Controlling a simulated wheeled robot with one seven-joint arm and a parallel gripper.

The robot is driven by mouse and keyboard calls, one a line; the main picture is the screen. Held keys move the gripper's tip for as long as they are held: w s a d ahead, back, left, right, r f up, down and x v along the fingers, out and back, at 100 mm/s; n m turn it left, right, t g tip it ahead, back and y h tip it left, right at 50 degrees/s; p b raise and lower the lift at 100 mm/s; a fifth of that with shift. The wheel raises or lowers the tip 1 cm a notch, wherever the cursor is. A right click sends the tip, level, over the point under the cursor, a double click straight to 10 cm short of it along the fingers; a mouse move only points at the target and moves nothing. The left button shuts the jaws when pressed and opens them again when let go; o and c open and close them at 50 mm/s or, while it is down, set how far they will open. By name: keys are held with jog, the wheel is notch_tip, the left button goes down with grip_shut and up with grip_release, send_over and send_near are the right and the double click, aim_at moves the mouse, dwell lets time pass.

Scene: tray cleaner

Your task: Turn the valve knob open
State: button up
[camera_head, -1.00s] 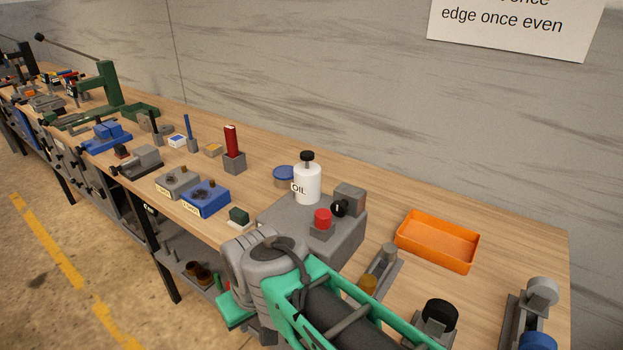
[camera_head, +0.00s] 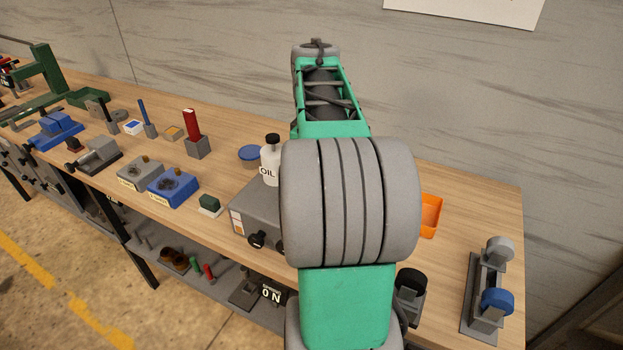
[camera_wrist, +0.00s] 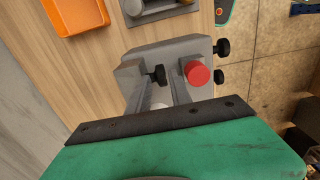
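A grey machine box (camera_head: 250,212) stands on the bench, partly hidden by my arm. A black knob (camera_wrist: 157,74) on its upper block shows in the wrist view, beside a red button (camera_wrist: 198,73). Two more black knobs stick out from the front, one (camera_wrist: 222,48) above the other (camera_wrist: 219,76) in the picture. One front knob also shows in the head view (camera_head: 257,240). No label shows which is the valve knob. My gripper (camera_wrist: 159,88) is above the machine, its grey fingers apart and empty, with the upper knob in line between them. Contact is not visible.
A white oil bottle (camera_head: 270,165) stands on the machine close to my arm. An orange tray (camera_wrist: 76,15) lies beside the machine. A roller stand (camera_head: 480,300) is at the right, and a blue block (camera_head: 172,187) at the left. The wall is behind the bench.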

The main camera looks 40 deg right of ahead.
notch_tip(320, 180, down, 3)
jog(key=shift+f, duration=0.2)
jog(key=shift+c, duration=0.3)
grip_shut()
